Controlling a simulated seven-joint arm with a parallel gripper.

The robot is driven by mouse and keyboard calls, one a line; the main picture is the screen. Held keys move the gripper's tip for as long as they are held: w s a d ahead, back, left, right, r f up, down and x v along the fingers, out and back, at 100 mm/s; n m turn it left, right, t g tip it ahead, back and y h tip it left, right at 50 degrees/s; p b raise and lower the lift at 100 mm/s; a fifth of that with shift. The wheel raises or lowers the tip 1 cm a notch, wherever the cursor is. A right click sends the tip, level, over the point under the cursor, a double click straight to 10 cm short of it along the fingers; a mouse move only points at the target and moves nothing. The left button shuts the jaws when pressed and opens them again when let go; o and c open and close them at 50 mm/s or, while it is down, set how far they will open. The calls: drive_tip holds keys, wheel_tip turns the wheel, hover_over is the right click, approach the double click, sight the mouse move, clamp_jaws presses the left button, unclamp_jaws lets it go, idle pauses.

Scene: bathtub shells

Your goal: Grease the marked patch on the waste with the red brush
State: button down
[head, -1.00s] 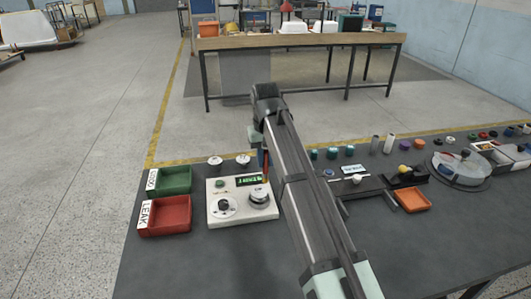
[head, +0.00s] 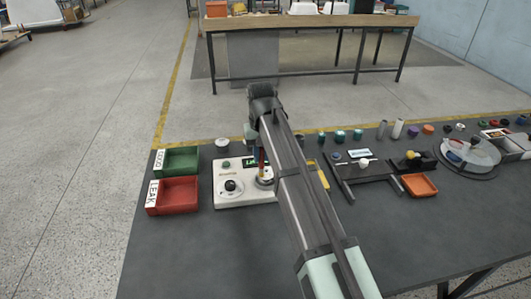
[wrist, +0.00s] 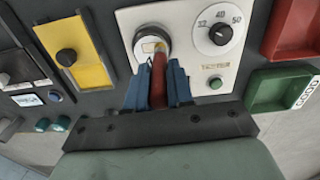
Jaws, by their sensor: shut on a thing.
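My gripper (wrist: 158,88) has blue fingers and is shut on the red brush (wrist: 158,76). A pale outlined area shows on that face, partly behind the tip. In the head view the waste (head: 265,181) is partly hidden by my arm.
The test unit has a dial (wrist: 222,34) and a green button (wrist: 215,84). A green tray (head: 177,160) and a red LEAK tray (head: 172,196) stand left of it. A yellow plate with a black knob (wrist: 80,58) lies on its other side, close by.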

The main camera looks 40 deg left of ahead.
drive_tip(key=shift+w+d, duration=1.15)
drive_tip(key=shift+d, duration=0.05)
wheel_tip(320, 180, up, 8)
drive_tip(key=shift+w+d, duration=0.1)
